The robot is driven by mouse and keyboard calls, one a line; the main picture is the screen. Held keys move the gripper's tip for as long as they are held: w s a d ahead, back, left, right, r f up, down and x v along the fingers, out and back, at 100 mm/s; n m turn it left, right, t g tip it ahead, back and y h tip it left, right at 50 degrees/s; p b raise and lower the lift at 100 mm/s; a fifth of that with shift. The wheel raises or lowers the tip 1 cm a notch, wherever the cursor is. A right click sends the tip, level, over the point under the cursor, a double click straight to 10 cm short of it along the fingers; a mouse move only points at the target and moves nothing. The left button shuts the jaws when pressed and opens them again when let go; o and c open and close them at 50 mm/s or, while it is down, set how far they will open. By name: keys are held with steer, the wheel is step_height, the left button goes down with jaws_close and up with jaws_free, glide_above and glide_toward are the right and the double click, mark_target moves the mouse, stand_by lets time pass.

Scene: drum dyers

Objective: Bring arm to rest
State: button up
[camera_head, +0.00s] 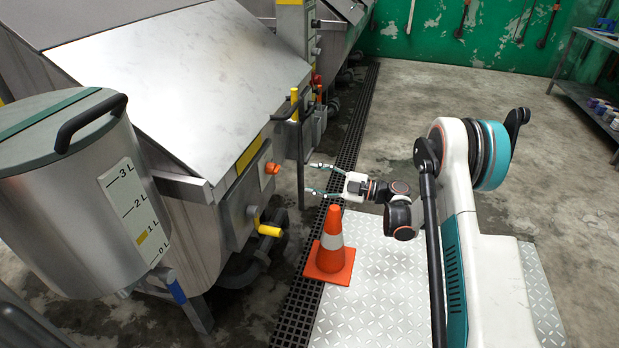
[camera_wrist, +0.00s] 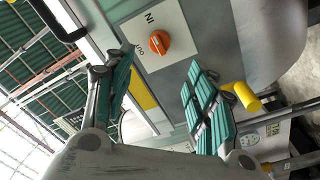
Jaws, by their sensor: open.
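My gripper (camera_head: 312,178) is open and empty in the head view, stretched out to the left toward the front of a steel drum machine. In the wrist view its two teal-padded fingers (camera_wrist: 165,100) are spread apart. An orange knob (camera_wrist: 153,46) on a pale plate shows beyond and between them, apart from the fingers. The same orange knob (camera_head: 272,168) sits on the machine's control box in the head view, left of my fingertips. My arm (camera_head: 455,170) is bent and reaches leftward.
An orange cone (camera_head: 331,250) stands on the metal plate floor (camera_head: 385,290) below my gripper. A yellow-handled valve (camera_head: 268,230) juts from the machine. A measuring tank (camera_head: 75,190) stands at the left. A shelf (camera_head: 590,100) stands far right. Open concrete floor lies behind the arm.

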stand_by(0.3)
